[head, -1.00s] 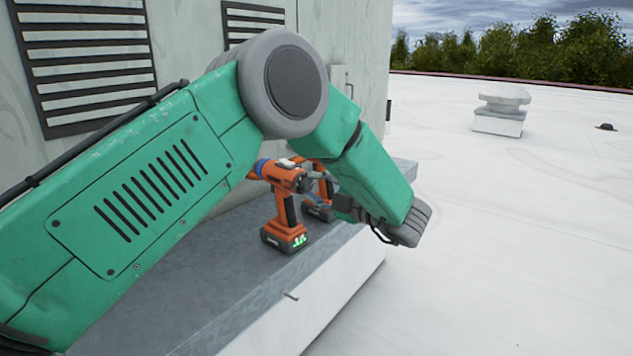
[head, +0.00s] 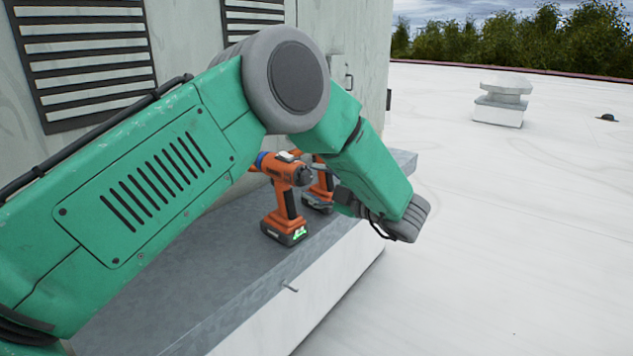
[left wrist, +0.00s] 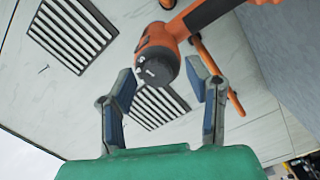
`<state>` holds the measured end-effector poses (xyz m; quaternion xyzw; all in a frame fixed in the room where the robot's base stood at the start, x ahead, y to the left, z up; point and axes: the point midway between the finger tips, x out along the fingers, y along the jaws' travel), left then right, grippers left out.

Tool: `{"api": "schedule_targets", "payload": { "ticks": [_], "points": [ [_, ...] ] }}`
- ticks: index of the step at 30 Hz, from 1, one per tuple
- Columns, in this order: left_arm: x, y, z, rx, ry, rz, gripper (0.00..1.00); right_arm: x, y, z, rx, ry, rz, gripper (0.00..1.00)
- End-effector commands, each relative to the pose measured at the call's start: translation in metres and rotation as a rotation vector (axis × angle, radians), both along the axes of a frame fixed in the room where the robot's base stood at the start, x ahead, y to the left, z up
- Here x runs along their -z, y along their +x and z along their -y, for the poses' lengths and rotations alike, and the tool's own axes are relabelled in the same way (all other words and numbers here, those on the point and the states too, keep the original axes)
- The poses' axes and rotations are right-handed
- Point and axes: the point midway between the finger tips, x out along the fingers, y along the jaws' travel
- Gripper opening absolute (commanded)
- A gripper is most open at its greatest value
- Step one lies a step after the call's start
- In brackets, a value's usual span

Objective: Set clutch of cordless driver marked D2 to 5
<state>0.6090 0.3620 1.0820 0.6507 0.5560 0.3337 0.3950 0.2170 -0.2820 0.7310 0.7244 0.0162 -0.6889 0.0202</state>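An orange-and-black cordless driver (head: 285,195) stands upright on the grey ledge (head: 205,255), its battery base showing a small green mark. A second orange driver (head: 321,188) stands behind it, partly hidden. I cannot read any label or clutch number. My left gripper (left wrist: 160,72) is open in the left wrist view, its two fingers apart. A driver's dark round chuck end (left wrist: 156,66) shows between and just beyond the fingertips; contact cannot be judged. In the head view my left forearm hides most of the gripper. My right gripper is not in view.
A pale cabinet wall with louvred vents (head: 90,60) rises behind the ledge. The white roof (head: 480,240) to the right is open, with a low roof vent (head: 500,102) farther off.

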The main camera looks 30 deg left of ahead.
Motion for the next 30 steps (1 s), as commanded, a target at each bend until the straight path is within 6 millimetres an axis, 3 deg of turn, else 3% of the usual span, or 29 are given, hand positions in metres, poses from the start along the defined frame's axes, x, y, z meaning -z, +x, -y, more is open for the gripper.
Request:
{"api": "schedule_targets", "payload": {
  "ticks": [11, 14, 24, 30],
  "points": [
    [-0.003, -0.001, 0.004, 0.000, 0.003, 0.008, 0.47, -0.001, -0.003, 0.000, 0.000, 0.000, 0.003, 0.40],
    [-0.003, -0.002, 0.016, 0.001, 0.004, 0.008, 0.47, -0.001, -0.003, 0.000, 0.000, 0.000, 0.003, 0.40],
    [-0.001, -0.012, 0.086, 0.002, 0.003, 0.005, 0.47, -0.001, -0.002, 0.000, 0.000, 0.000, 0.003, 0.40],
    [0.000, -0.016, 0.112, 0.000, 0.003, 0.005, 0.47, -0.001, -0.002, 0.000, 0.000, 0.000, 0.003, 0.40]
  ]
}}
